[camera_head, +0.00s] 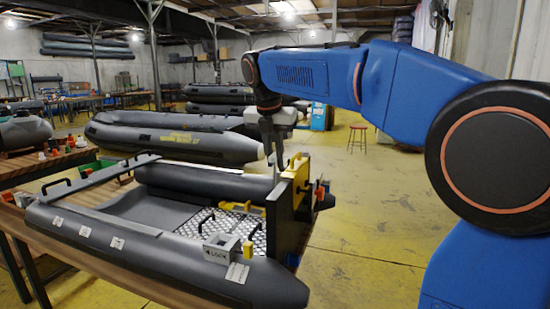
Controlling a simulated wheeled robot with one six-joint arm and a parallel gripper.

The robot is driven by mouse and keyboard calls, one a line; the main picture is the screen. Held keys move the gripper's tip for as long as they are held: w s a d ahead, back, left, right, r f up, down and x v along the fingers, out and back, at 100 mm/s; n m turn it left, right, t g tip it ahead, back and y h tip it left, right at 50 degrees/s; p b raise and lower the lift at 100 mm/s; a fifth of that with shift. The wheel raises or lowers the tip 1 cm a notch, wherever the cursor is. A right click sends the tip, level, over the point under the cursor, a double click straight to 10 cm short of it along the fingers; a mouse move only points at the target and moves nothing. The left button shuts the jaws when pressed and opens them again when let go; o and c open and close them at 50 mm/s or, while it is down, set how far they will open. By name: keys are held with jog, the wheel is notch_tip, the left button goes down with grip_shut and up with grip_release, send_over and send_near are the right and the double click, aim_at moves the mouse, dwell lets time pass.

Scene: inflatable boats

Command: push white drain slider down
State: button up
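The grey inflatable boat (100,232) lies on a wooden table, with a black transom board (284,222) at its right end. My gripper (275,168) points down just left of the yellow plate, above the boat's inside. Its narrow fingers seem close together, but I cannot tell whether they are open or touch anything.
A grey box marked LOCK (222,248) with a yellow part is on the boat's near tube. A yellow handle (235,207) is inside the boat. Other boats (175,139) and a red stool (358,136) stand behind. The yellow floor at right is clear.

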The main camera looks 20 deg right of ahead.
aim_at(275, 167)
jog(key=shift+f, duration=0.25)
grip_shut()
jog(key=shift+d+f, duration=0.1)
jog(key=shift+f, duration=1.95)
jog(key=o, duration=0.9)
grip_release()
jog(key=shift+r, duration=3.5)
jog(key=shift+s, duration=0.15)
